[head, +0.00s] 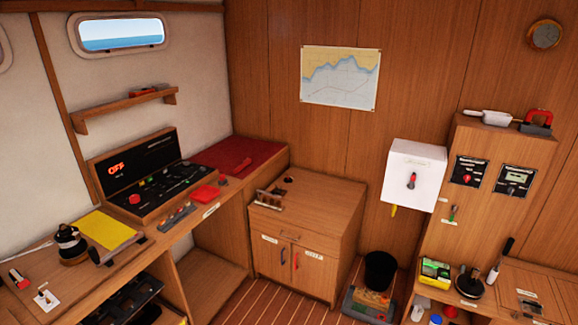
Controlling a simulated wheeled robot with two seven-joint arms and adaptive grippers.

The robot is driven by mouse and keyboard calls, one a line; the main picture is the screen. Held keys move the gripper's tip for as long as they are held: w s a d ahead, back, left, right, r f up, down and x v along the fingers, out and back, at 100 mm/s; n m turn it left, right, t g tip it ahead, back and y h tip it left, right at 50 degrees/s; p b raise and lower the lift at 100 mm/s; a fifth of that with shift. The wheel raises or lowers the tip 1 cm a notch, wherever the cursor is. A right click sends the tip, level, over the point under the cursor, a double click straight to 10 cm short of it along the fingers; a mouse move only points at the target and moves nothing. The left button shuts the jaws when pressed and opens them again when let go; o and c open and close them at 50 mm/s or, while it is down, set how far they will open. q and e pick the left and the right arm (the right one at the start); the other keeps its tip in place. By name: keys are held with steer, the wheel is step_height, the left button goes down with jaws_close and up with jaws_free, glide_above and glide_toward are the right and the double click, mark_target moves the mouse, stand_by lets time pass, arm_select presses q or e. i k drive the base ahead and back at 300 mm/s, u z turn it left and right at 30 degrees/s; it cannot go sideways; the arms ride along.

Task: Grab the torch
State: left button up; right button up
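I cannot tell for sure which thing is the torch, as the small items are too small to make out. A small red and pale object (18,279) lies at the left end of the wooden bench and may be a torch. A red item (148,89) lies on the wall shelf (126,106). A small dark red object (241,166) lies on the red cushion (236,155). Neither of my grippers shows in the head view.
An open case (140,206) with a red OFF display stands on the left bench, beside a yellow book (105,230). A wooden cabinet (306,235) stands in the corner. A black bucket (380,270) is right of it. Striped floor (262,300) is clear in front.

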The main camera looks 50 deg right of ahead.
mark_target(247, 161)
steer(key=z, duration=1.65)
steer(key=i, duration=1.7)
steer(key=u, duration=0.45)
steer(key=i, duration=1.1)
steer(key=u, duration=0.7)
